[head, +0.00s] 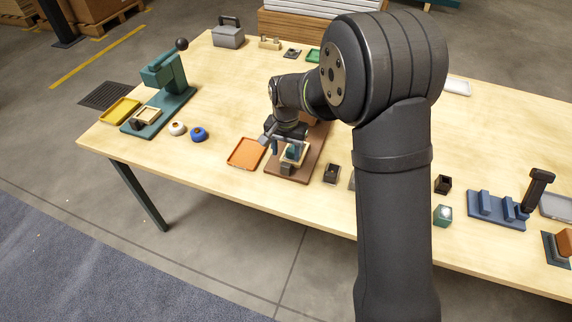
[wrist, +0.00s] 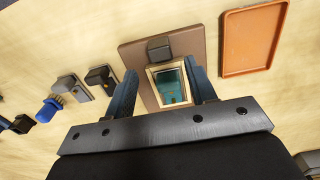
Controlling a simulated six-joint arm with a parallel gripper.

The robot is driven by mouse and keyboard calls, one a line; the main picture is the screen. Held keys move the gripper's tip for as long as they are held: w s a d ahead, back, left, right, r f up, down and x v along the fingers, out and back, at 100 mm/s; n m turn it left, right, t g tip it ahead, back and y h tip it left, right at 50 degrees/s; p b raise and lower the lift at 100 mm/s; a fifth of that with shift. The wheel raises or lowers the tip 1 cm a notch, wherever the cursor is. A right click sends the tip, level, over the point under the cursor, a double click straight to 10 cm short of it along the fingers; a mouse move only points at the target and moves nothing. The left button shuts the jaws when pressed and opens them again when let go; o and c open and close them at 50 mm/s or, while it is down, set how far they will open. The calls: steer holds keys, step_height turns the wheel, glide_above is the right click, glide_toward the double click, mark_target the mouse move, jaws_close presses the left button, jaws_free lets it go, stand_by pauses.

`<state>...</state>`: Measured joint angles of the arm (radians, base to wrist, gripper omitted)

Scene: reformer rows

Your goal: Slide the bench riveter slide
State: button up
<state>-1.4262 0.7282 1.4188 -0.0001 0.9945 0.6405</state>
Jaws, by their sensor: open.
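A cream-framed slide (wrist: 166,68) with a teal inside sits on a brown base (wrist: 133,52). I take this to be the riveter slide. A dark grey block (wrist: 159,48) stands on the base at one end of the frame. In the head view the brown base (head: 301,176) shows below my arm, with the grey block (head: 287,169) near its front edge. My gripper (wrist: 161,85) is open, with one blue finger on each side of the frame. Whether the fingers touch it I cannot tell. The back of the base is partly hidden by my wrist.
An orange tray (head: 246,153) lies left of the base. A teal lever press (head: 160,112) with its own cream frame stands farther left. A small dark block (head: 332,173) is close on the right. A blue fixture (head: 497,209) stands at far right.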

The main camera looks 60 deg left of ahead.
mark_target(286, 164)
step_height(286, 164, down, 7)
steer(key=shift+r, duration=0.2)
jaws_close()
